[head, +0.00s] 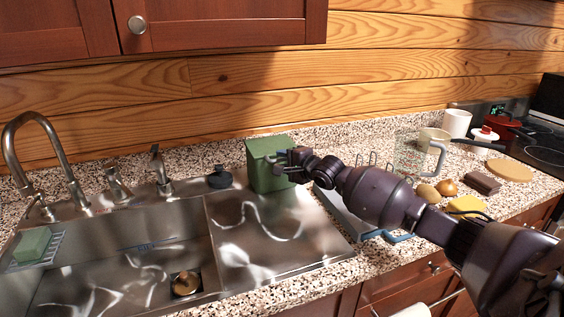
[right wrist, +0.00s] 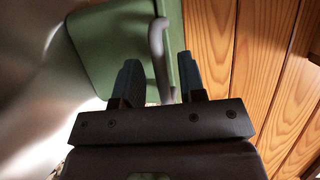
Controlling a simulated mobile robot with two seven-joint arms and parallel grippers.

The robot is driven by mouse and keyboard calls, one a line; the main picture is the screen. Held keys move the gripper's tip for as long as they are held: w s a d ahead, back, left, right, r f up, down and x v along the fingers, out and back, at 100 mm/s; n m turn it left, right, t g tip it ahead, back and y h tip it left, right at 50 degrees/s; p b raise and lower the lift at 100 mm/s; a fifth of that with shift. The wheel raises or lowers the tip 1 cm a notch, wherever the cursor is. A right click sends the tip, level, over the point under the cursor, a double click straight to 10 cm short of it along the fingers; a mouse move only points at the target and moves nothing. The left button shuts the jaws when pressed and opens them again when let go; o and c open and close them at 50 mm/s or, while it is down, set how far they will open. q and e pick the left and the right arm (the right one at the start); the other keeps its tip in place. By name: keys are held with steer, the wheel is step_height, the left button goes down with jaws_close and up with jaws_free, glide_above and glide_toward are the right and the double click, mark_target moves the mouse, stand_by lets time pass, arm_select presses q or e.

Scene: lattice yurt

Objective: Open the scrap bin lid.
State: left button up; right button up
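The green scrap bin (head: 259,178) stands upright on the counter at the back edge of the sink's drainboard. Its lid (head: 266,145) looks shut on top. My right gripper (head: 285,158) is at the bin's right side near the lid, partly covering it. In the right wrist view the green bin (right wrist: 105,50) fills the upper left. A grey bar-like handle (right wrist: 157,50) runs down between the fingers of my right gripper (right wrist: 160,85). The fingers stand apart, and I see no clear contact with the bar. My left gripper is not in view.
The sink (head: 120,265) with its tall faucet (head: 40,150) lies left. A measuring jug (head: 410,155), several foods and a stove (head: 540,145) are right. The wooden wall (head: 220,100) is close behind the bin. The drainboard (head: 270,230) in front is clear.

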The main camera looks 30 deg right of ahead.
steer(key=shift+w+a, duration=0.1)
steer(key=shift+w, duration=0.3)
steer(key=c, duration=0.6)
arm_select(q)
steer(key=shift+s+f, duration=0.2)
arm_select(e)
jaws_close()
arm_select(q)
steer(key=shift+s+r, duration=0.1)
arm_select(e)
steer(key=shift+r, duration=0.1)
